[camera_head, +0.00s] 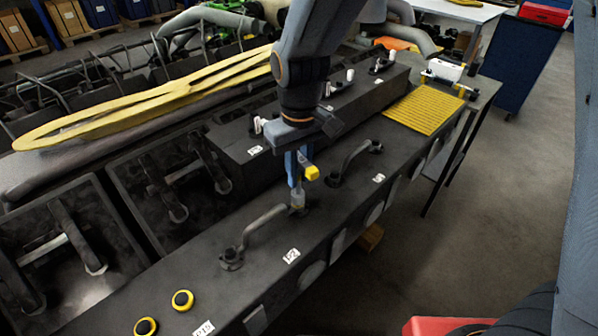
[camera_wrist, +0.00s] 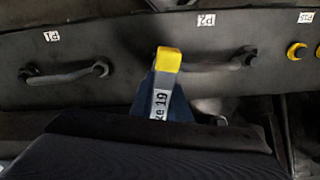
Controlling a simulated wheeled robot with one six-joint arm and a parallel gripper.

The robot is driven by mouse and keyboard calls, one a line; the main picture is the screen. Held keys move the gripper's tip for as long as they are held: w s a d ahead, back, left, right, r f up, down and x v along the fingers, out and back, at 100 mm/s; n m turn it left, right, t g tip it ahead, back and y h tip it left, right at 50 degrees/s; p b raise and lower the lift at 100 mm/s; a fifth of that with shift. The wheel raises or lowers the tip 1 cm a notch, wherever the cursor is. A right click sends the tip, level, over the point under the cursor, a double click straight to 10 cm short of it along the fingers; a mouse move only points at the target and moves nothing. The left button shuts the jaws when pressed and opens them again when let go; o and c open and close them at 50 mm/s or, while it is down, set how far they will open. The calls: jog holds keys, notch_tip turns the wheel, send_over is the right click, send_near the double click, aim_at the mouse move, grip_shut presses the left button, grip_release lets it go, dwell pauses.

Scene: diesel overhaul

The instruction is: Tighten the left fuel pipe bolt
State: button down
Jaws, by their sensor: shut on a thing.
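The fuel pipe (camera_head: 262,226) by the P2 label (camera_head: 291,256) is a bent grey pipe with a fitting at each end on the dark block (camera_head: 345,215). My gripper (camera_head: 297,170) is above its right end in the head view, shut on a tool with a yellow end (camera_head: 311,172). The tool's lower part (camera_head: 297,196) is at that pipe end; whether it is seated on the bolt I cannot tell. In the wrist view, the tool (camera_wrist: 168,60) hides one end of the pipe (camera_wrist: 205,67), and its pale label is partly covered by my gripper (camera_wrist: 162,108).
A second pipe (camera_head: 354,158) stands farther along the block. Two yellow-ringed caps (camera_head: 183,299) are at the near end. A yellow mat (camera_head: 425,110) lies at the far end. A large yellow forked part (camera_head: 140,100) lies left. Open floor (camera_head: 500,200) is on the right.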

jog(key=m, duration=0.7)
jog(key=shift+a, duration=0.1)
jog(key=m, duration=0.5)
jog(key=shift+a+m, duration=0.1)
jog(key=shift+m, duration=0.3)
jog(key=m, duration=0.5)
jog(key=shift+a+m, duration=0.1)
jog(key=shift+m, duration=0.3)
jog(key=m, duration=0.6)
jog(key=shift+f, duration=0.1)
